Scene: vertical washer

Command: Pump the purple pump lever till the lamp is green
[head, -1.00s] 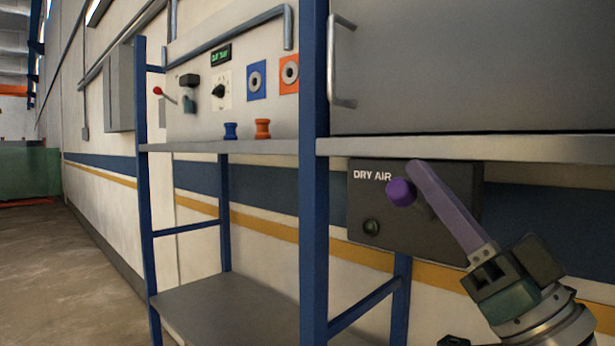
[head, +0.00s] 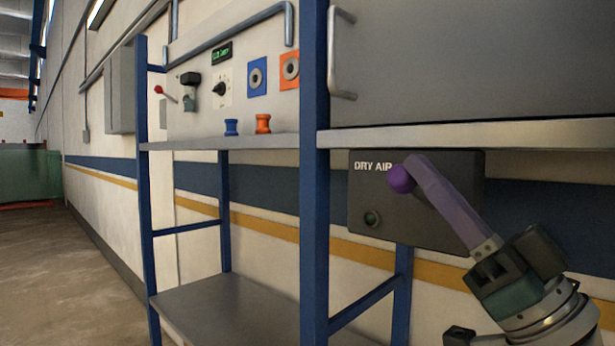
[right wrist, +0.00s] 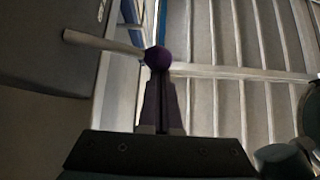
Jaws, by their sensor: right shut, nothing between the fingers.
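The purple ball knob (head: 402,179) of the pump lever stands out in front of the dark DRY AIR box (head: 440,225) under the shelf. In the right wrist view the knob (right wrist: 158,58) sits on a pale rod (right wrist: 100,42) that runs to the left. The lamp (head: 372,218) is on the lower left of the box. It looks dark green with a small bright spot; I cannot tell if it is lit. My right gripper (head: 418,164) is shut and empty, its long purple-tinted fingers reaching up to the knob. Its tips (right wrist: 158,75) are at or against the knob. My left gripper is out of view.
The grey shelf (head: 470,136) and a cabinet with a handle (head: 343,52) are just above the box. A blue post (head: 314,230) stands to its left. A lower shelf (head: 235,312) is at bottom left. Open floor (head: 45,270) lies far left.

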